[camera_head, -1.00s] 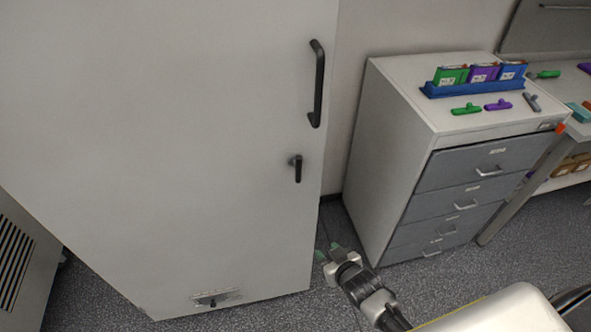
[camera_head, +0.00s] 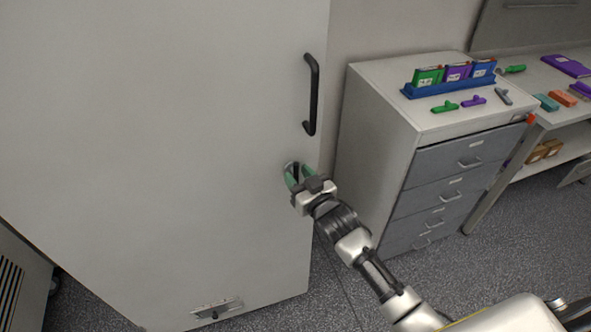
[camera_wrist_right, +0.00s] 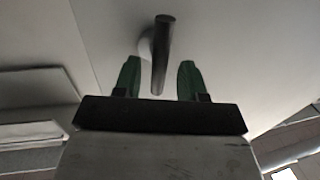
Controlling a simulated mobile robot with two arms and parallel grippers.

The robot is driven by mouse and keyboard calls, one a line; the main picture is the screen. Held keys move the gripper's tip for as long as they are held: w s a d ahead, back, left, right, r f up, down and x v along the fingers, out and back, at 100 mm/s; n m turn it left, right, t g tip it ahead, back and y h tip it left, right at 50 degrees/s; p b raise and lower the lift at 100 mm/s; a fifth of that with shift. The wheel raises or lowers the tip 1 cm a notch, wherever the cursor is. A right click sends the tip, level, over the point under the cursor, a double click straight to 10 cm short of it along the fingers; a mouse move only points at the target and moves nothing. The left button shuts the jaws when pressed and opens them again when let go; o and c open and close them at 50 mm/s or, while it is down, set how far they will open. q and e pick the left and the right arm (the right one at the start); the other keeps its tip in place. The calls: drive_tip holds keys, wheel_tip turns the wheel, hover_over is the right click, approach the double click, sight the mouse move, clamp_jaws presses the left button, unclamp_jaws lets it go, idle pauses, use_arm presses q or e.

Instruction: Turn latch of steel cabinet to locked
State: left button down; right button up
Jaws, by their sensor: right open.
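The steel cabinet (camera_head: 160,130) is a large pale grey door filling the left of the head view. Its small dark latch (camera_head: 296,170) sits below the long black handle and is largely covered by my right gripper (camera_head: 296,177). In the right wrist view the latch (camera_wrist_right: 161,60) is a dark lever on a round base, with its free end pointing down the picture. My right gripper's green-tipped fingers (camera_wrist_right: 158,80) are open, one on each side of the lever, with gaps visible on both sides. My left gripper is not in view.
The black door handle (camera_head: 312,95) is above the latch. A grey drawer unit (camera_head: 380,110) stands to the right, bearing a blue rack (camera_head: 448,88) and several coloured tools. A metal fitting (camera_head: 217,309) is low on the cabinet. Floor is clear between.

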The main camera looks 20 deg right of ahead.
drive_tip(key=shift+x, duration=0.8)
drive_tip(key=shift+c, duration=0.4)
drive_tip(key=shift+d, duration=0.1)
clamp_jaws()
